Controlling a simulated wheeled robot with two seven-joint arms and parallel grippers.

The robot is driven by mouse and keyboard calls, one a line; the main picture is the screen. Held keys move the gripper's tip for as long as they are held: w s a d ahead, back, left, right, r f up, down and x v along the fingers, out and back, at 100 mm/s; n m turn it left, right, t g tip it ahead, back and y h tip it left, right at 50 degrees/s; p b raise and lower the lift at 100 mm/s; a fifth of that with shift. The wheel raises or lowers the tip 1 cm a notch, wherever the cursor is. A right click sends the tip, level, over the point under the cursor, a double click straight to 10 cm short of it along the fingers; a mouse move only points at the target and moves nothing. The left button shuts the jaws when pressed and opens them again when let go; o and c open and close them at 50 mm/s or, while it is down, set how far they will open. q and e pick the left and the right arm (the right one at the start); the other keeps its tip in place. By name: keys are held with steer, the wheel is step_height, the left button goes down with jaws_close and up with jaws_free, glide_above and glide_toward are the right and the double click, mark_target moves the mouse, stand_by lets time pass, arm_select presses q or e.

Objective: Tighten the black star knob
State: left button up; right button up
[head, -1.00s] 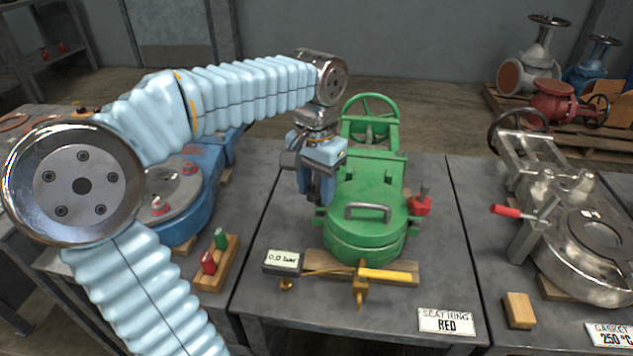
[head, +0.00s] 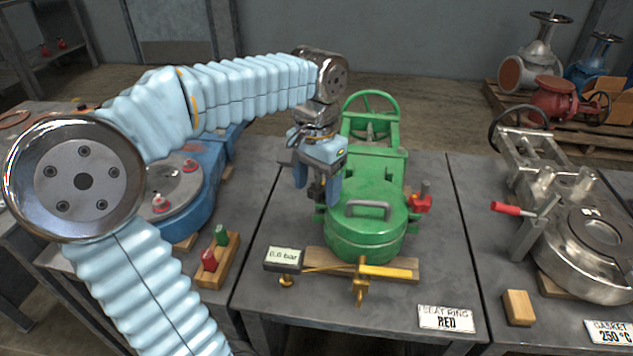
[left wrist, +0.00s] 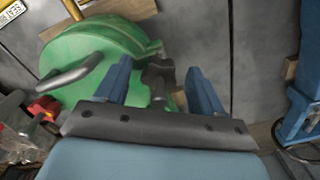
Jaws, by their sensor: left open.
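The green valve body (head: 365,225) lies on the middle table, with a handle on its round lid. The black star knob (left wrist: 158,78) is at the side of the green body. It lies between the two blue fingers in the left wrist view. In the head view the knob (head: 317,190) is small, dark and partly hidden by my fingers. My left gripper (head: 318,184) is open around the knob, and in the left wrist view a gap shows between fingers and knob. My right gripper is not in view.
A red clamp (head: 420,203) sits on the green body's other side. A wooden block with red and green pegs (head: 217,262) is at left. A steel valve (head: 590,250) is at right.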

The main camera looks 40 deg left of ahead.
arm_select(q)
steer(key=shift+r, duration=0.1)
step_height(320, 180, up, 14)
steer(key=p, duration=0.2)
steer(key=shift+f, duration=0.2)
stand_by(0.5)
